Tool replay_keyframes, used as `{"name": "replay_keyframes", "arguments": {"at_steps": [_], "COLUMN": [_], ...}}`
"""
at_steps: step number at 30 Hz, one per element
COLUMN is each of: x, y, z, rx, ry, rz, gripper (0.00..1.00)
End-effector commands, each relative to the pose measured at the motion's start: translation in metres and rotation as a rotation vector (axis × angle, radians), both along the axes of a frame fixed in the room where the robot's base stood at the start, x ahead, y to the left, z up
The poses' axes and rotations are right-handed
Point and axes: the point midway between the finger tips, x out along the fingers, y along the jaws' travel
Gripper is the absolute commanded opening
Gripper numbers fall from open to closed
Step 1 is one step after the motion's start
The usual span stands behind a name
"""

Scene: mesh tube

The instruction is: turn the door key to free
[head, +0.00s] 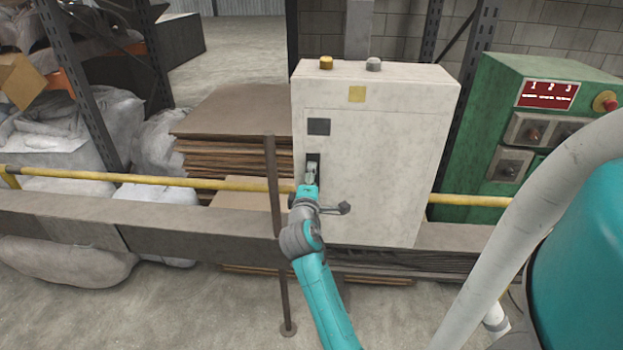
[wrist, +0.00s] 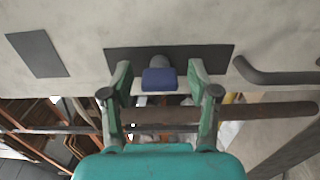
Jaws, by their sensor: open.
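The door key shows in the wrist view as a blue head (wrist: 159,79) in front of a grey round lock on a dark plate (wrist: 220,58). My gripper (wrist: 157,80) is open, with one green finger on each side of the blue key head. I see a gap between each finger and the key. In the head view my gripper (head: 312,172) is at the dark plate on the left side of the pale cabinet door (head: 380,170), and it hides the key there.
A dark door handle (head: 343,208) juts out to the right of my gripper. A yellow rail (head: 130,178) and a thin upright post (head: 272,200) stand at left. A green control cabinet (head: 490,120) stands at right. Brown sheets (head: 225,120) are stacked behind the rail.

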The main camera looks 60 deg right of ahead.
Motion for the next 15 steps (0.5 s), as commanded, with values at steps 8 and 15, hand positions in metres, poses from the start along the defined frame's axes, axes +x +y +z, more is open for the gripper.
{"name": "replay_keyframes", "arguments": {"at_steps": [8, 15], "x": [0.0006, 0.0004], "y": [-0.0016, -0.0016], "z": [0.0002, 0.0], "rx": [0.0, 0.0], "ry": [0.0, 0.0], "rz": [0.0, 0.0], "gripper": [0.6, 0.05]}}
